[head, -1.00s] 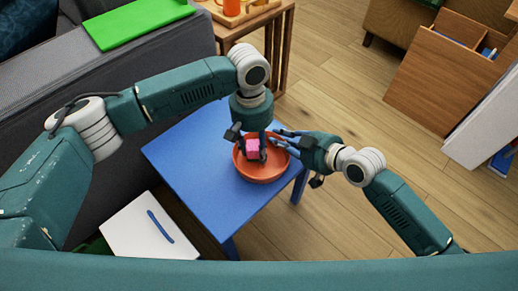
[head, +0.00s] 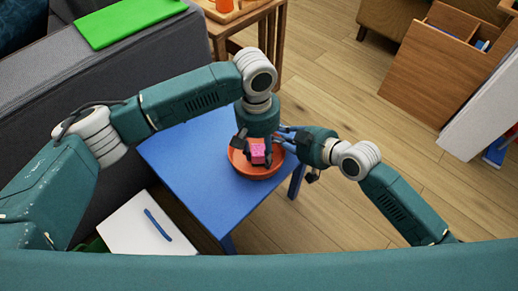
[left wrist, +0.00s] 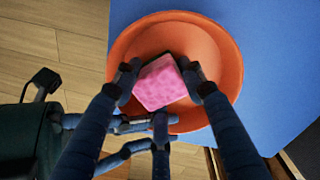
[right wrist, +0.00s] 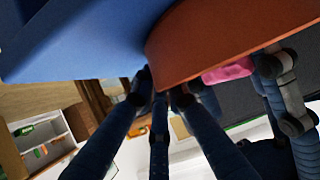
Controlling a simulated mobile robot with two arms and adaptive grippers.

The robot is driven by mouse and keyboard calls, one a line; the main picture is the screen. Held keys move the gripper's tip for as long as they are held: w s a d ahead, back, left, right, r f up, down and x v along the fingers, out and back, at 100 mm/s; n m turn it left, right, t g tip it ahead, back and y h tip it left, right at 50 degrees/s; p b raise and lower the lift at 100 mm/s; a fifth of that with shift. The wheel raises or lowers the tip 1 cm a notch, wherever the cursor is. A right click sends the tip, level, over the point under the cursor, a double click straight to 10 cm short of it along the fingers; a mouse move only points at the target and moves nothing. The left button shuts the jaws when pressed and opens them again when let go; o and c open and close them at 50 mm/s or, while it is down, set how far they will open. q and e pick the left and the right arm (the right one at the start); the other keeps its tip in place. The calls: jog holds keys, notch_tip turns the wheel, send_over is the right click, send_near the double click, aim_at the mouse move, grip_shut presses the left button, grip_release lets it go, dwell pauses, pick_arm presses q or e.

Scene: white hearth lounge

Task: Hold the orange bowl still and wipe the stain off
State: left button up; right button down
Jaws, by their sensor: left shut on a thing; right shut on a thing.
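The orange bowl (head: 240,168) stands on the blue table (head: 185,165). It also fills the upper middle of the left wrist view (left wrist: 226,62). My left gripper (head: 257,155) points down into it, shut on a pink sponge (head: 258,149). The sponge (left wrist: 160,88) shows tilted between both fingertips in the left wrist view, inside the bowl. My right gripper (head: 284,139) comes in from the right and is shut on the bowl's rim; its fingers (right wrist: 160,90) meet the orange wall (right wrist: 215,42) in the right wrist view. I cannot make out a stain; the sponge and fingers cover part of the bowl's inside.
A grey sofa (head: 150,60) with a green board (head: 128,22) runs along the left. A wooden side table (head: 258,22) stands behind the blue one. Open floor (head: 350,110) is at right.

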aim_at(252, 146)
jog(key=shift+f, duration=0.15)
pick_arm(q)
jog(key=shift+r, duration=3.55)
jog(key=shift+f, duration=0.15)
jog(key=shift+t+y, duration=0.3)
jog(key=shift+f, duration=2.75)
jog(key=shift+f, duration=0.75)
jog(key=shift+w+a+r, duration=0.1)
jog(key=shift+w+a, duration=1.1)
jog(key=shift+w, duration=0.05)
jog(key=shift+f, duration=0.2)
